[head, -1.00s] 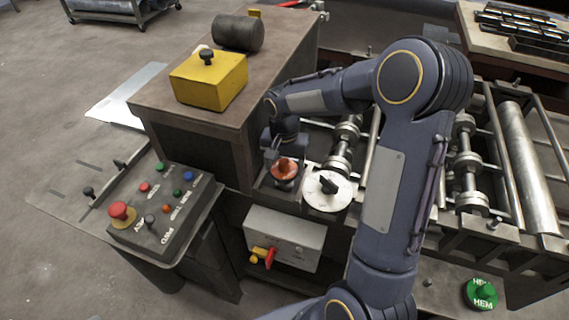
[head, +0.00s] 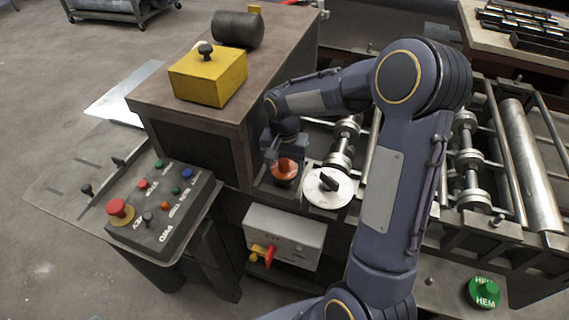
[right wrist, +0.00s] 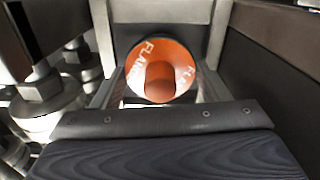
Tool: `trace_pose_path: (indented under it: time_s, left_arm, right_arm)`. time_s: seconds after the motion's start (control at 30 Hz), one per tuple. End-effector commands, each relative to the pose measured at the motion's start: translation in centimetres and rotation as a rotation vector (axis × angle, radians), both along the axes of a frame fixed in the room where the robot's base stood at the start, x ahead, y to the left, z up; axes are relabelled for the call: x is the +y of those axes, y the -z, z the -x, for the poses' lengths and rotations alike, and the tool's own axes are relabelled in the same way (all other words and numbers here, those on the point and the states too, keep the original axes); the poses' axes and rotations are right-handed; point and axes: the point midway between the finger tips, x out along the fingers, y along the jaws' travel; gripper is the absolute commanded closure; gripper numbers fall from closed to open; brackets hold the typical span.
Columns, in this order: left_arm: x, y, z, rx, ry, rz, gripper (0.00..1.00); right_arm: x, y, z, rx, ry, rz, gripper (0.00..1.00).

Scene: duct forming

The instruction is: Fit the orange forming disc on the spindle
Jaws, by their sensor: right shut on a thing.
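The orange forming disc (head: 285,171) is in the middle of the head view, at the front end of the roller machine, close to the brown cabinet. My right gripper (head: 286,157) reaches down over it from behind and is shut on it. The right wrist view shows the orange disc (right wrist: 181,60) face on, with white lettering and a round orange knob, between the gripper's fingers. I cannot make out the spindle; whether the disc sits on it or is held just off it cannot be told. My left gripper is not in view.
A white disc with a black handle (head: 327,188) lies close to the right of the orange disc. A grey switch box (head: 287,238) is below. A green HEM disc (head: 484,292) sits at the lower right. A button console (head: 160,215) stands left, and a yellow box (head: 207,77) is on the cabinet.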

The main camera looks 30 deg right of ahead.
Motion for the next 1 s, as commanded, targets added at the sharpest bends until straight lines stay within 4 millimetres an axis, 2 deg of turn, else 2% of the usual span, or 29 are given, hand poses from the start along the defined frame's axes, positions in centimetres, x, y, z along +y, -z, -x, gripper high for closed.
trace_pose_path:
  time_s: [0.57,1.0]
  left_arm:
    - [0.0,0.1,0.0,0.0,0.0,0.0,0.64]
    - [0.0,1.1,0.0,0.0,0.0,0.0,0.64]
  right_arm:
    - [0.0,0.0,0.0,-0.001,0.0,0.0,0.69]
    - [0.0,1.1,0.0,-0.001,-0.001,0.0,0.69]
